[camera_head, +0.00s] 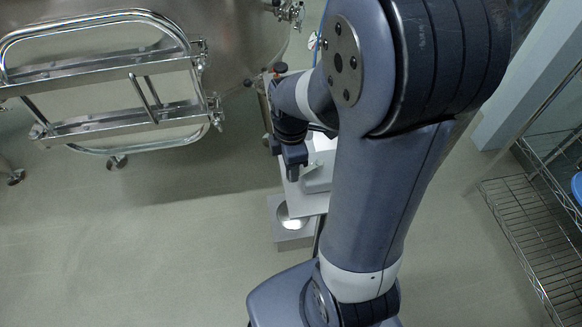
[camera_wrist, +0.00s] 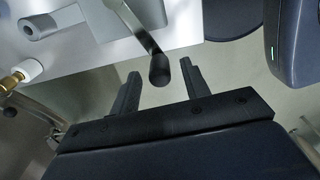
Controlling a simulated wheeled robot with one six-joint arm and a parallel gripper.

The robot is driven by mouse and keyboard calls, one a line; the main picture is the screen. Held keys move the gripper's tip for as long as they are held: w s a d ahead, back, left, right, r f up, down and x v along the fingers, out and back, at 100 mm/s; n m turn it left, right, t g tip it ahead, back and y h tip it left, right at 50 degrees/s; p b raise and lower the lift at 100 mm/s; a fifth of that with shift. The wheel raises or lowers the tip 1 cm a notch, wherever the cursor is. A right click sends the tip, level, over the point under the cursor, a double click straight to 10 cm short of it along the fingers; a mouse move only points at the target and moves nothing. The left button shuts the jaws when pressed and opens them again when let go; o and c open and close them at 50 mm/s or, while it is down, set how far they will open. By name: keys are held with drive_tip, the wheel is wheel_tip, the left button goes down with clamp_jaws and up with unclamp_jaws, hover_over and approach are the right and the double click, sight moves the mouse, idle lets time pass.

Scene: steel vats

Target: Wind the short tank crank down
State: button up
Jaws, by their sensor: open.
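The short crank (camera_wrist: 138,28) shows in the wrist view as a bent metal arm ending in a dark rounded knob (camera_wrist: 160,72). It stands out from a pale grey metal box face. My gripper (camera_wrist: 160,67) is open, with one dark finger on each side of the knob and gaps visible between. I cannot tell how deep the knob sits between the fingers. In the head view my gripper (camera_head: 293,160) is beside a pale grey box (camera_head: 312,200), partly hidden by my arm. The crank cannot be made out there.
A steel vat (camera_head: 240,40) with a tubular-framed hatch (camera_head: 110,85) fills the upper left. A wire rack (camera_head: 520,215) stands at the right. The floor at lower left is clear. In the wrist view, a metal cylinder (camera_wrist: 52,22) and a brass fitting (camera_wrist: 12,80) lie left of the crank.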

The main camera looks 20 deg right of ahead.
wheel_tip(320, 180, up, 8)
drive_tip(key=shift+p, duration=0.3)
idle(1.6)
wheel_tip(320, 180, down, 11)
drive_tip(key=shift+r+b, duration=0.1)
drive_tip(key=shift+b, duration=0.45)
drive_tip(key=shift+w, duration=0.1)
